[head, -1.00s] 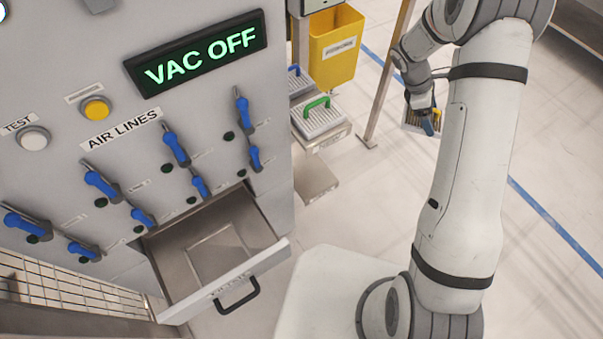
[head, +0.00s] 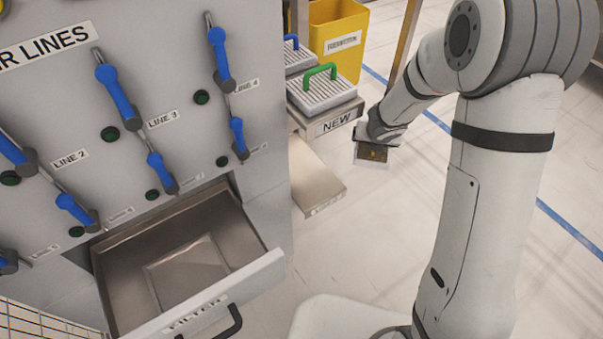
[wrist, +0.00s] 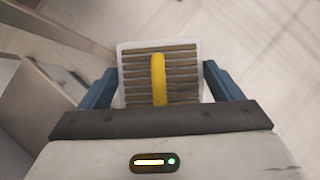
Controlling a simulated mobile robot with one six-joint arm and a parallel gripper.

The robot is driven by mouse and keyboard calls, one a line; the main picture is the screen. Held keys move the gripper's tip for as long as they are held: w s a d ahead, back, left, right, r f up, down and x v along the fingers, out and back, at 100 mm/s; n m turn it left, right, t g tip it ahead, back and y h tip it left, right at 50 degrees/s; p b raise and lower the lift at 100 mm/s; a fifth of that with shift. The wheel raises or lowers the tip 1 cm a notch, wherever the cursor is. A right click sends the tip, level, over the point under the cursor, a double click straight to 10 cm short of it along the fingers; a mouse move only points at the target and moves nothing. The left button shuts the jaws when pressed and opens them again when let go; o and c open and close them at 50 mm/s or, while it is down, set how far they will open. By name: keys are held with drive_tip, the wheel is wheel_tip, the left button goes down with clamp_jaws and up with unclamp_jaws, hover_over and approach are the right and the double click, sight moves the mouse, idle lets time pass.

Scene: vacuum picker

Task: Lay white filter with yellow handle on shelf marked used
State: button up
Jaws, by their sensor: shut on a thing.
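The white filter (wrist: 125,62) with brown, soiled-looking pleats and a yellow handle (wrist: 158,78) is in my gripper (wrist: 160,70). The blue fingers stand on either side of it in the wrist view. In the head view the filter (head: 371,153) hangs below my wrist, right of the shelves, with a small yellow patch showing. It is clear of any shelf. A bare lower metal shelf (head: 318,182) sits left of and below my gripper. No "used" label is readable; the shelf above is marked NEW (head: 336,122).
A green-handled filter (head: 322,92) and a blue-handled filter (head: 297,56) lie on the upper shelf. A yellow bin (head: 338,42) stands behind, near an upright post (head: 408,35). An open, empty drawer (head: 200,260) juts from the grey machine (head: 185,45) at left.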

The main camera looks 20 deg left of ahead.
drive_tip(key=s+a, duration=0.7)
drive_tip(key=s, duration=0.2)
drive_tip(key=s+a+b, duration=0.1)
drive_tip(key=s+a, duration=0.3)
drive_tip(key=shift+s+a, duration=0.3)
drive_tip(key=shift+s+f, duration=0.1)
drive_tip(key=shift+f+b, duration=1.4)
drive_tip(key=shift+f, duration=0.3)
drive_tip(key=shift+f, duration=0.1)
drive_tip(key=o, duration=0.7)
